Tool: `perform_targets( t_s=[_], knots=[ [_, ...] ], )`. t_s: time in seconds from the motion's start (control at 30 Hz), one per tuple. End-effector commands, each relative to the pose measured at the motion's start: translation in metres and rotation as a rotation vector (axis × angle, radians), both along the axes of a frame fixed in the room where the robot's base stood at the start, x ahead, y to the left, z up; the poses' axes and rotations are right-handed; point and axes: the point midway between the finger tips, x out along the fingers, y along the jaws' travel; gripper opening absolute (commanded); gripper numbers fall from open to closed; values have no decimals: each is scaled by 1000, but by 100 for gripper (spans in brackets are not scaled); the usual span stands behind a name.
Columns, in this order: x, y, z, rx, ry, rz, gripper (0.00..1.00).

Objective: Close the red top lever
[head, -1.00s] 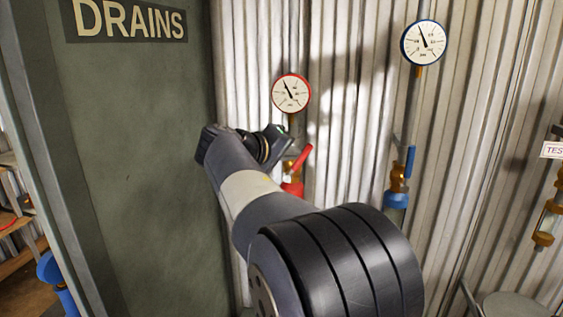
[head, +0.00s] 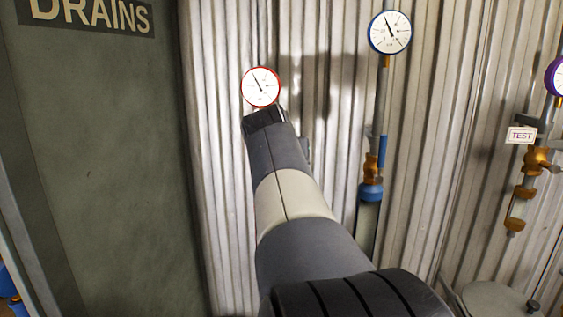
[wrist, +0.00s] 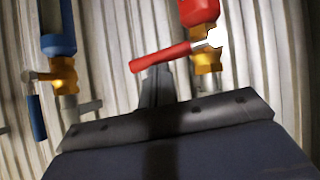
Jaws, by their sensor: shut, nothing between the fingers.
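The red lever (wrist: 160,57) shows in the wrist view, slanting down to the left from a brass valve (wrist: 205,60) with a red fitting (wrist: 198,12) above it in the picture. My gripper (wrist: 155,78) is shut and empty, with its narrow fingers just below the lever in the picture. I cannot tell whether they touch it. In the head view my arm hides the red lever, its valve and the gripper. The red-rimmed gauge (head: 261,87) shows just above the end of my arm.
A blue valve with a blue lever (head: 382,151) stands to the right in the head view, under a blue-rimmed gauge (head: 390,32). The blue lever also shows at left in the wrist view (wrist: 37,118). The green DRAINS panel (head: 100,170) is at left. Corrugated wall lies behind.

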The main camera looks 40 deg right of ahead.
Motion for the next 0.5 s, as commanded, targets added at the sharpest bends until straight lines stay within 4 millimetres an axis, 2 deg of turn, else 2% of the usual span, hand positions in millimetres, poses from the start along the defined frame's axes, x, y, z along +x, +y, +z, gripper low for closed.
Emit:
perform_targets(
  t_s=[0.5],
  knots=[
    [-4,-3,-10,0,3,-1,0]
  ],
)
